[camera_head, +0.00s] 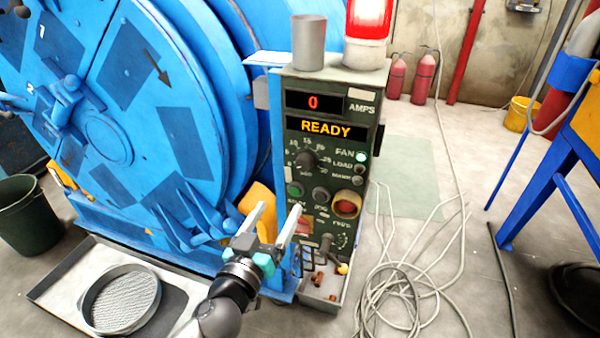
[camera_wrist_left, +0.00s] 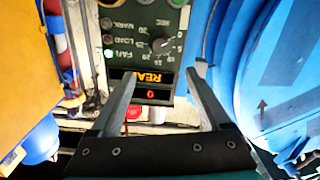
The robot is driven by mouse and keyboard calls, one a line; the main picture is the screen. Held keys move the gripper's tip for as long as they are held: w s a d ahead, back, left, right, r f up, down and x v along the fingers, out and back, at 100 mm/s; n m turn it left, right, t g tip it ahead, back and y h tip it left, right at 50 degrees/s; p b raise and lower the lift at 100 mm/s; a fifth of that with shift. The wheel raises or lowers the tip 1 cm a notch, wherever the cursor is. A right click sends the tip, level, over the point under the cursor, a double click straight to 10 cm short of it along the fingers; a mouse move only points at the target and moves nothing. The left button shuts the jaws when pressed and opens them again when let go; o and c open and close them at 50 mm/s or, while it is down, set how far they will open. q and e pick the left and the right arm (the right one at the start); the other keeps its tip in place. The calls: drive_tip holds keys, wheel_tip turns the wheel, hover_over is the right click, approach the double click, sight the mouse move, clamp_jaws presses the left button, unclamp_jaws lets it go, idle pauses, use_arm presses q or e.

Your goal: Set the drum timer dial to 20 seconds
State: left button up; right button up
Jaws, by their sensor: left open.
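The timer dial is a black knob (camera_head: 306,160) with a ring of numbers, on the dark green control panel (camera_head: 330,215). The dial (camera_wrist_left: 161,45) also shows in the left wrist view, where the panel appears upside down. Its exact setting is too small to read. My left gripper (camera_head: 280,208) is open and empty, in front of the lower left of the panel and below the dial in the head view. In the left wrist view the dial appears beyond and between its spread fingertips (camera_wrist_left: 168,70), apart from them. My right gripper is not in view.
Displays above the dial read 0 and READY (camera_head: 326,126). A green FAN light (camera_head: 361,156) and a red-orange button (camera_head: 347,204) share the panel. The blue drum (camera_head: 130,110) stands close on the left. Loose cables (camera_head: 410,270) lie on the floor to the right.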

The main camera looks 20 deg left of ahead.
sight(303, 166)
use_arm(q)
drive_tip(key=w, duration=1.3)
drive_tip(key=shift+d+f+b, duration=0.1)
drive_tip(key=shift+d+b, duration=0.1)
drive_tip(key=shift+b, duration=0.2)
drive_tip(key=shift+w, duration=0.9)
clamp_jaws()
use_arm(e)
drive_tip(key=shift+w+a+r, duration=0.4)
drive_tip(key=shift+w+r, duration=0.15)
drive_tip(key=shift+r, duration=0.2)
